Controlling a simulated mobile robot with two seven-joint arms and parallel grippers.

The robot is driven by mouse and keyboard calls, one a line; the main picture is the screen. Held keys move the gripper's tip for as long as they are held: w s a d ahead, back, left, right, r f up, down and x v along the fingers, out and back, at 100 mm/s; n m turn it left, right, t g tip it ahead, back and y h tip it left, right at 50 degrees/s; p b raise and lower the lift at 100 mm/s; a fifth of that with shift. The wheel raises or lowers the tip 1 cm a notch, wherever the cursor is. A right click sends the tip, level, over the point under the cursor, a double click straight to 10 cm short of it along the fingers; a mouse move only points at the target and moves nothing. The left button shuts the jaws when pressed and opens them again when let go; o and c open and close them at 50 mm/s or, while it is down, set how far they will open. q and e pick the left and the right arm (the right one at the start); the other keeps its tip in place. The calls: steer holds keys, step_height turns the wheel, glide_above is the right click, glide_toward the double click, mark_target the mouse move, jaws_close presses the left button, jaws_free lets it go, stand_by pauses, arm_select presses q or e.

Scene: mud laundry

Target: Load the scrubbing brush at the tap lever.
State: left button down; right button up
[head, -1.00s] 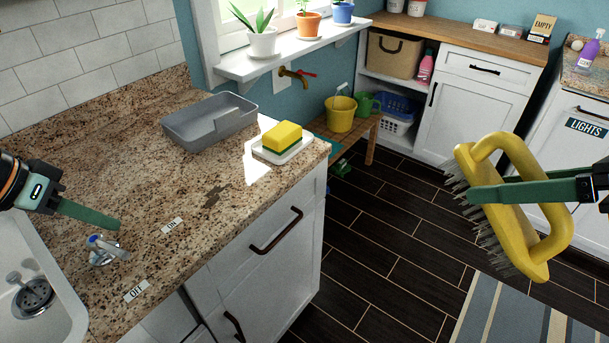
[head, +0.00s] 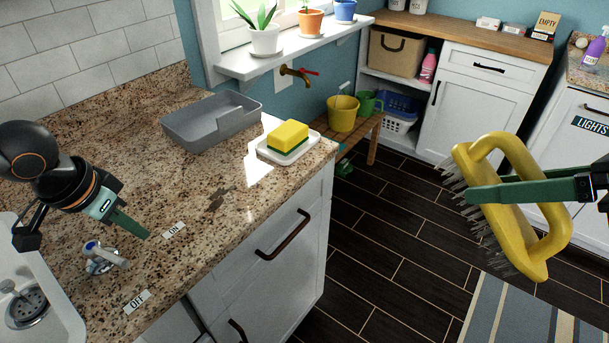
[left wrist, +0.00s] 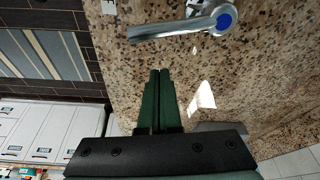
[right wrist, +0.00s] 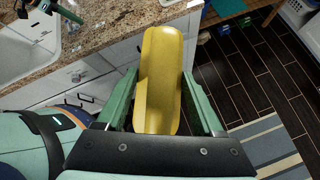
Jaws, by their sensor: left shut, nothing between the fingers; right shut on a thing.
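The tap lever (head: 108,257) is chrome with a blue cap and stands on the granite counter beside the sink. Its handle points right, between the ON label (head: 174,231) and the OFF label (head: 136,302). My left gripper (head: 147,235) is shut and empty, above the counter between the lever and the ON label. In the left wrist view the lever (left wrist: 185,26) lies beyond the shut fingertips (left wrist: 160,72), apart from them. My right gripper (head: 470,195) is shut on the yellow scrubbing brush (head: 548,228), its grey bristles facing left, held above the floor. The brush also shows in the right wrist view (right wrist: 160,75).
A white sink (head: 62,312) is at the lower left. A grey tray (head: 205,125) and a yellow-green sponge on a white dish (head: 262,149) stand on the counter. A brass wall tap (head: 297,75) hangs over a bench with a yellow bucket (head: 342,115). The dark floor is mostly clear.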

mark_target(109, 258)
arm_select(q)
steer(key=shift+s+a+f+p, duration=0.1)
steer(key=shift+s+a, duration=0.2)
steer(key=shift+s, duration=0.25)
steer(key=shift+s+a+p, duration=0.1)
steer(key=shift+s+a, duration=0.15)
steer(key=shift+s, duration=0.25)
steer(key=shift+s+a+f+p, duration=0.1)
steer(key=shift+s+a, duration=0.2)
steer(key=shift+s, duration=0.25)
arm_select(e)
steer(key=shift+r, duration=0.2)
arm_select(q)
steer(key=shift+r, duration=0.1)
arm_select(e)
steer(key=shift+r, duration=0.1)
